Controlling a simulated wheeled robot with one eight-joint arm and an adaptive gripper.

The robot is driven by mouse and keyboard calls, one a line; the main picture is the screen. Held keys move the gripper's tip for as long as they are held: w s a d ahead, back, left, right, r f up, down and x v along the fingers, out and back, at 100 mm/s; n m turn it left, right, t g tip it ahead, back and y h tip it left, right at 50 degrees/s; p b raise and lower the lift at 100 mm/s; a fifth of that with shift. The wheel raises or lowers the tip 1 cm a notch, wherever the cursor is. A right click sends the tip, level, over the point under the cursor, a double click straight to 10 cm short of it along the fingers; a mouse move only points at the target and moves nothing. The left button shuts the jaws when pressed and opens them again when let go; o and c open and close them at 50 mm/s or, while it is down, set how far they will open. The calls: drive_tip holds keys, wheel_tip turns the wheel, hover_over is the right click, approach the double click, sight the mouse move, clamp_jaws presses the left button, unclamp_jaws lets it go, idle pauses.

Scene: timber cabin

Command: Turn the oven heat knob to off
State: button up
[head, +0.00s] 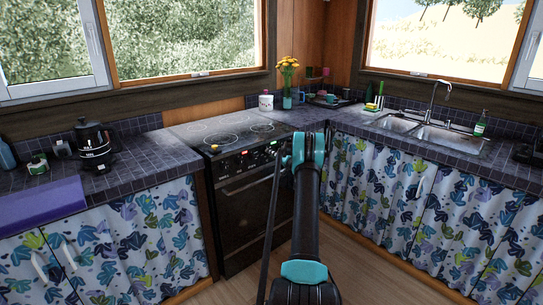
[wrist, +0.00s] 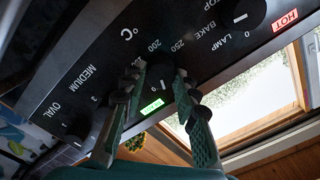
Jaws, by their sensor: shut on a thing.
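The black oven (head: 248,205) with a glass hob stands in the corner, its control panel along the top front edge. In the wrist view the heat knob (wrist: 159,78), dark and round, sits by the marks 200, 250 and °C. My gripper (wrist: 160,72) is shut on it, one finger on each side. The finger tips partly hide the knob, so its exact pointer setting is hard to read. In the head view my arm hides the gripper and this knob.
The mode knob (wrist: 238,12) and a hob knob (wrist: 76,140) flank the held one. A lit green display (wrist: 152,107) and red HOT label (wrist: 285,20) are close by. Tiled counters (head: 130,160) border the oven; wooden floor (head: 370,270) is open in front.

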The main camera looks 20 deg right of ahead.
drive_tip(key=shift+a+f+n, duration=0.1)
drive_tip(key=shift+n, duration=2)
drive_tip(key=o, duration=1.1)
drive_tip(key=shift+o, duration=0.2)
drive_tip(key=shift+s, duration=0.1)
drive_tip(key=v, duration=1.2)
